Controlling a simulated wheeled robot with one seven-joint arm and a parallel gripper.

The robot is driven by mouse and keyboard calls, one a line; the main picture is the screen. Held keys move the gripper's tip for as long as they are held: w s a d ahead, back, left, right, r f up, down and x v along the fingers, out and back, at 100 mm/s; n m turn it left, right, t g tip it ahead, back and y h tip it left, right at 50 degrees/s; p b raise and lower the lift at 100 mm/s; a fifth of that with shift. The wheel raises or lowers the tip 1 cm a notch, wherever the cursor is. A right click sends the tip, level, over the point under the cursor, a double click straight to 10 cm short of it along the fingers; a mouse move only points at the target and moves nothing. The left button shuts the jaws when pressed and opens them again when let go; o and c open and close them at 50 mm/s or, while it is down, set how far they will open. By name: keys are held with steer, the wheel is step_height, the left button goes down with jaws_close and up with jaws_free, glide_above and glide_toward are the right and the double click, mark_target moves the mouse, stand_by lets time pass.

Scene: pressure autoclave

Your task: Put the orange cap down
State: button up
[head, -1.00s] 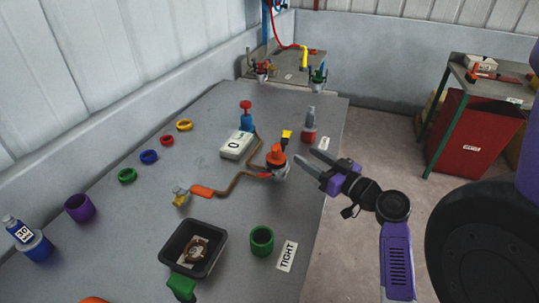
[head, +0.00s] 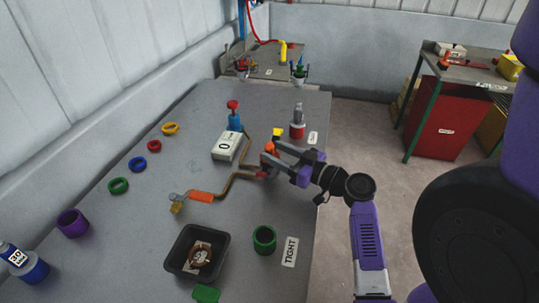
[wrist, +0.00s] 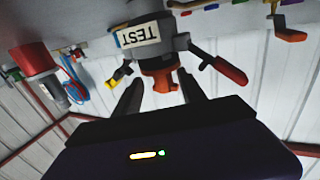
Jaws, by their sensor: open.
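The orange cap (head: 269,149) sits on a grey fitting at the end of a bent brown pipe on the table. In the wrist view, the orange cap (wrist: 160,80) is under a grey body labelled TEST (wrist: 138,34). My gripper (head: 271,153) is open at the cap, coming from the right, and its fingers partly hide the cap and fitting in the head view. In the wrist view, the gripper's two dark fingers (wrist: 160,88) stand to either side of the cap, with a visible gap on each side. I cannot tell whether either finger touches it.
Coloured rings lie left. The table's right edge is close to my arm.

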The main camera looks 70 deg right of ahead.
steer(key=p+x, duration=0.1)
steer(key=x, duration=0.1)
steer(key=p+x, duration=0.1)
steer(key=x, duration=0.2)
steer(key=shift+w+a, duration=0.1)
steer(key=shift+a, duration=0.1)
jaws_close()
